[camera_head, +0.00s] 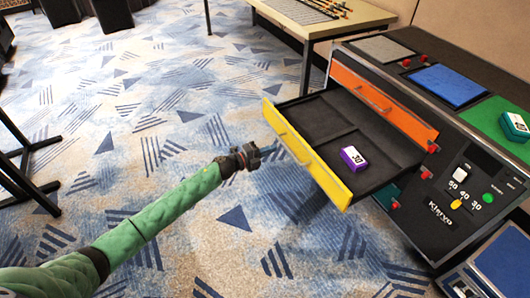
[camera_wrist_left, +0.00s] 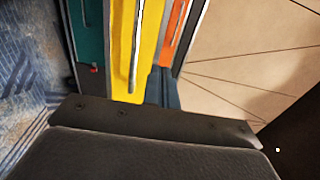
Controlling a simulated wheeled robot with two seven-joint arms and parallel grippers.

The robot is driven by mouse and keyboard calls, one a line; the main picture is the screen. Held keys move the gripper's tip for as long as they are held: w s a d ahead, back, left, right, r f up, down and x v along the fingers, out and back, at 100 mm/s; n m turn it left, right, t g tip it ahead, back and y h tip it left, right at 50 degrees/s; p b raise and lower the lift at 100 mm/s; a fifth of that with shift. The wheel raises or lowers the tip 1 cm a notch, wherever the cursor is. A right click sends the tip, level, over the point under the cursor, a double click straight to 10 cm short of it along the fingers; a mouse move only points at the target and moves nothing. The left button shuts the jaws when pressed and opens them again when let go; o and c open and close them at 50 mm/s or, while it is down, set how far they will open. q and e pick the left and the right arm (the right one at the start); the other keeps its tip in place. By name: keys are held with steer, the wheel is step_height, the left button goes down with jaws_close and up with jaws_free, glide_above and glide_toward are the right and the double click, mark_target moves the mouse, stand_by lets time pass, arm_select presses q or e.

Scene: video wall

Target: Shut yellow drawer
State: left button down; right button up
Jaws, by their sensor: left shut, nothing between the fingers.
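The yellow drawer (camera_head: 322,176) stands pulled out from the dark cabinet, below the orange drawer (camera_head: 385,104). Its yellow front faces left and carries a yellow bar handle. A purple box (camera_head: 353,158) marked 30 lies inside the drawer. My left gripper (camera_head: 270,150) is shut and empty, just in front of the yellow front, near its handle; I cannot tell whether it touches. In the left wrist view the yellow front (camera_wrist_left: 122,55) and its handle are close ahead, with the orange front (camera_wrist_left: 176,28) to the right. My right gripper is not in view.
The dark cabinet (camera_head: 440,203) has buttons, number labels and coloured pads on top. A green box (camera_head: 514,126) sits on the green pad. A wooden table (camera_head: 325,22) stands behind. A blue-topped unit (camera_head: 503,262) stands at lower right.

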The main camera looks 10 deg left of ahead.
mark_target(298, 139)
arm_select(q)
steer(key=x, duration=0.9)
steer(key=shift+w+d, duration=0.1)
steer(key=shift+d, duration=0.05)
